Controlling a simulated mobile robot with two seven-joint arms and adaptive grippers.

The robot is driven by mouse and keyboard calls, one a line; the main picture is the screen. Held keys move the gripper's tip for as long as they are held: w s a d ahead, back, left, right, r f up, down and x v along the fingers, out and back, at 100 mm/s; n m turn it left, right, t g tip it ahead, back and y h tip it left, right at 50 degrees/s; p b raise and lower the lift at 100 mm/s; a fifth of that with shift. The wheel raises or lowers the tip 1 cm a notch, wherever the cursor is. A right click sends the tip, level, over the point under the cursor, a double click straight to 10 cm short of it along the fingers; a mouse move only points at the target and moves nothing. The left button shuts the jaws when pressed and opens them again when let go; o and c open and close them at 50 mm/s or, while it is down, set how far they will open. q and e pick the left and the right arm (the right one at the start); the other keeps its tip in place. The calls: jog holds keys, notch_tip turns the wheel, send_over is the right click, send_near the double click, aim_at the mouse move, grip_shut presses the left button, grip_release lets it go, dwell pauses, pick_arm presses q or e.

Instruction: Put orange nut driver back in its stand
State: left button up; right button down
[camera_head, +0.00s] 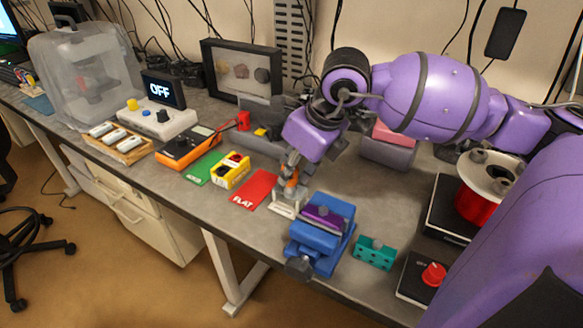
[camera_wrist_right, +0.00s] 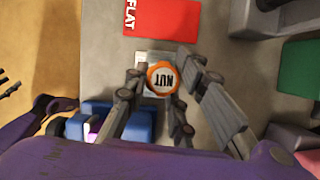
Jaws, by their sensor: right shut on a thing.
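The orange nut driver (camera_head: 291,181) is upright between the fingers of my right gripper (camera_head: 290,170), which is shut on it. In the right wrist view its orange-rimmed white cap (camera_wrist_right: 162,78) reads NUT, with the gripper's fingers (camera_wrist_right: 160,88) on both sides. The small pale stand (camera_head: 286,209) is directly below the driver on the bench; it also shows in the wrist view (camera_wrist_right: 143,58), partly behind the cap. The driver's lower end is hidden, so I cannot tell whether it is in the stand's hole. My left gripper is not in view.
A blue vise (camera_head: 322,240) stands close in front of the stand, with a teal block (camera_head: 374,252) to its right. A red FLAT card (camera_head: 254,189), a yellow box (camera_head: 231,171) and an orange multimeter (camera_head: 188,148) are to the left. Bare bench lies behind the vise.

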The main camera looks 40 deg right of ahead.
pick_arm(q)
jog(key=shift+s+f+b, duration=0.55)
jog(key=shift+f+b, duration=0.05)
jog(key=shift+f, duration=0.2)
pick_arm(e)
jog(key=shift+f, duration=0.75)
dwell(0.5)
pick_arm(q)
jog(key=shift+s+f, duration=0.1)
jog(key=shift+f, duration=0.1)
pick_arm(e)
jog(key=shift+s+f, duration=0.2)
jog(key=shift+f, duration=0.1)
dwell(0.4)
jog(key=c, duration=1.6)
grip_release()
jog(key=shift+a, duration=0.1)
jog(key=shift+w+r, duration=0.1)
jog(key=shift+r, duration=0.75)
jog(key=shift+w+r+p, duration=0.1)
jog(key=shift+r+p, duration=0.9)
jog(key=shift+r, duration=1.05)
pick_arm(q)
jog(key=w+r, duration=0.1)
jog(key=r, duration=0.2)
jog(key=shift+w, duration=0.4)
